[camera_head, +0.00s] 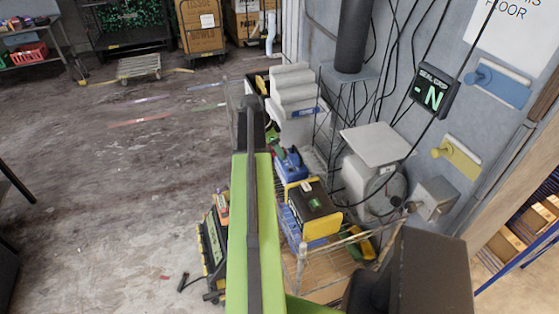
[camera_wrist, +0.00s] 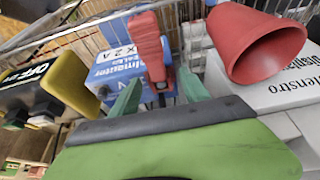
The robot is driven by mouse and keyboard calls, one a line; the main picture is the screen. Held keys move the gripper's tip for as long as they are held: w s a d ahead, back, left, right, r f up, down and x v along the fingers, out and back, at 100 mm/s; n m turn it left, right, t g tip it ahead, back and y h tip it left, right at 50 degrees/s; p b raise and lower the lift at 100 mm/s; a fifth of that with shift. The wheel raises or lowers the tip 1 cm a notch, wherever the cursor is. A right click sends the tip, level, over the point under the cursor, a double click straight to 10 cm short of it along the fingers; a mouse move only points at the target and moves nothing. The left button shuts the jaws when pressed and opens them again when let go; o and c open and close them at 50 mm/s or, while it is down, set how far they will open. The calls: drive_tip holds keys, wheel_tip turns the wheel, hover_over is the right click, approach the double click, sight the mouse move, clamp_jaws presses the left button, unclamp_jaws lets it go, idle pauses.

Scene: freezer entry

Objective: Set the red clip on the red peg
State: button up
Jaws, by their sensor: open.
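In the wrist view, a red clip-like piece (camera_wrist: 147,42) stands in front of a blue box (camera_wrist: 118,68). My gripper (camera_wrist: 159,76) is open, with one green finger to each side of the lower part of this piece. I cannot tell whether the fingers touch it. A red, hollow, flared piece (camera_wrist: 252,45) shows at the upper right, over a white box. I cannot tell whether it is the red peg. No red peg can be made out on the wall in the head view, where my own arm hides the gripper.
On the wall are a blue peg plate (camera_head: 497,85) and a yellow one (camera_head: 457,158). A wire cart (camera_head: 330,270) carries a black and yellow case (camera_head: 313,210). A scale (camera_head: 376,146) stands beside the wall. The floor at left is mostly clear.

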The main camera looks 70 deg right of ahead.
drive_tip(key=shift+r, duration=0.1)
clamp_jaws()
idle(0.4)
drive_tip(key=shift+r+p, duration=0.6)
drive_tip(key=shift+p, duration=0.15)
wheel_tip(320, 180, up, 4)
drive_tip(key=p, duration=0.4)
drive_tip(key=s+a+r+p, duration=0.8)
drive_tip(key=r+p, duration=0.2)
drive_tip(key=shift+a, duration=0.2)
